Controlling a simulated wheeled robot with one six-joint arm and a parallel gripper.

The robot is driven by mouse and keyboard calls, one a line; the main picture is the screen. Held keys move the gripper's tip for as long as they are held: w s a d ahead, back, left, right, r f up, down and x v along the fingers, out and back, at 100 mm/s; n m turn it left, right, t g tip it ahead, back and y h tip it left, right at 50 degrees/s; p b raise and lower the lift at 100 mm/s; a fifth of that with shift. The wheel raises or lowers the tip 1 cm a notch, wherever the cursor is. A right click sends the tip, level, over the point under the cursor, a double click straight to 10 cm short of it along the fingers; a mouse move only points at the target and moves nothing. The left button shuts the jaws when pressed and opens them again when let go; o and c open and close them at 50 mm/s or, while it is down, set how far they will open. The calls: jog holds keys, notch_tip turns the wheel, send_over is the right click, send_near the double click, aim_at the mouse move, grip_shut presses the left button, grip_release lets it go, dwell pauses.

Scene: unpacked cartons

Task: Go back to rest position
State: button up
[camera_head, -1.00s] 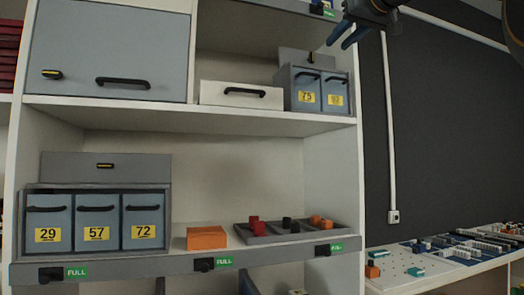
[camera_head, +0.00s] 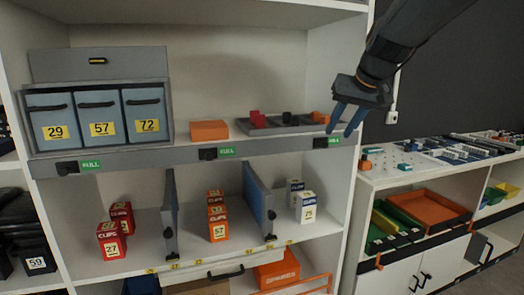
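My gripper (camera_head: 345,119) is at the upper right, in front of the right post of the shelf unit (camera_head: 345,165). Its two blue fingers point down and stand apart, with nothing seen between them. The fingers are close in the picture to the right end of the grey tray on the middle shelf; I cannot tell the depth between them. My dark arm reaches in from the top right.
The middle shelf holds drawers (camera_head: 98,118) marked 29, 57 and 72, an orange box (camera_head: 209,131) and a compartment tray (camera_head: 275,129). Below stand red cartons (camera_head: 112,245), orange cartons (camera_head: 217,222) and white cartons (camera_head: 304,206) between dividers. A right-hand bench (camera_head: 385,177) holds small parts.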

jog(key=s+a+f+g+h, duration=0.1)
jog(key=s+f+g, duration=0.6)
jog(key=s+f, duration=2.1)
jog(key=shift+s+a+f+n+h, duration=0.4)
jog(key=shift+s+a, duration=0.1)
jog(key=shift+s, duration=0.65)
jog(key=shift+c, duration=0.4)
jog(key=shift+d, duration=0.1)
